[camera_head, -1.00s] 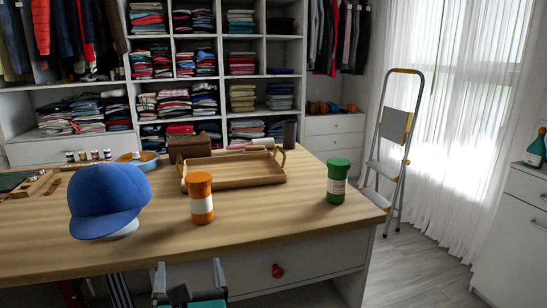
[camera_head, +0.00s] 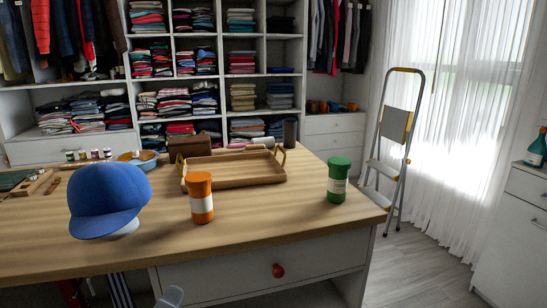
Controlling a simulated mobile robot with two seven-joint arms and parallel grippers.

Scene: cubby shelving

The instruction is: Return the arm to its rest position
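A small grey part of one of my grippers (camera_head: 170,297), seemingly the left, shows at the bottom edge, in front of the table and below its top. Its fingers are mostly cut off, so I cannot tell if it is open or shut. My other gripper is out of view. On the wooden table (camera_head: 270,228) stand a blue cap (camera_head: 105,198) on a white stand, an orange jar (camera_head: 201,198) with a white label and a green-lidded jar (camera_head: 338,180). A wooden tray (camera_head: 235,179) with handles lies behind the jars.
A drawer with a red knob (camera_head: 278,270) is in the table's front. A brown box (camera_head: 190,147), a blue bowl (camera_head: 140,160) and small bottles (camera_head: 88,155) stand at the back. A stepladder (camera_head: 395,140) stands right of the table. Floor at the right is clear.

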